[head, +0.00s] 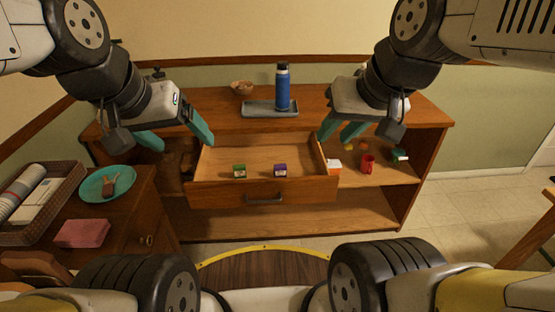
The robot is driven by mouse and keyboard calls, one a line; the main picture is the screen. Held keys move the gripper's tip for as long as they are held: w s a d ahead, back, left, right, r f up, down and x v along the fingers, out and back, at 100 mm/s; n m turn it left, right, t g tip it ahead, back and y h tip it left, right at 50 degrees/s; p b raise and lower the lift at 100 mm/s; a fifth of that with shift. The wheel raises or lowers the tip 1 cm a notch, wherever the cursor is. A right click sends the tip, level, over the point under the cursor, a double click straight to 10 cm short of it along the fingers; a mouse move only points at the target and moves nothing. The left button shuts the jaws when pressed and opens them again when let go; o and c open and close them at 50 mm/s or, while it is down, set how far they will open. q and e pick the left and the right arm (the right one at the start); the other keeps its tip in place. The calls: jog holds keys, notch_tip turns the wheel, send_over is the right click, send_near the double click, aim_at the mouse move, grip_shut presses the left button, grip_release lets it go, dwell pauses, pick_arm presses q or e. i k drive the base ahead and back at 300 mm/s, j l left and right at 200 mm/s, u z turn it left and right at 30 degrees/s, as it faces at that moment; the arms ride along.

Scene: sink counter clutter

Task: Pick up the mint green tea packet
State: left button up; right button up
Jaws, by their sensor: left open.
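A small green packet (239,170), which looks like the mint green tea packet, lies in the open drawer (264,190) near its front, left of centre. A purple packet (280,170) lies to its right in the same drawer. My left gripper (185,146) is open and empty, above the drawer's left side, up and left of the green packet and apart from it. My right gripper (334,143) hangs near the drawer's right side with its fingers apart and nothing visible between them. The packet labels are too small to read.
A blue bottle (282,88) stands on a grey tray (257,110) on the cabinet top, beside a bowl (242,88). A red mug (367,164), an orange-white box (333,167) and another green item (400,155) sit on the right shelf. A teal plate (122,179) lies at left.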

aim_at(239, 171)
jog(key=i+l+u, duration=0.15)
jog(key=u, duration=0.25)
jog(key=i+l+u, duration=0.15)
jog(key=u, duration=0.2)
jog(key=i+l+u, duration=0.1)
jog(key=l+u, duration=0.3)
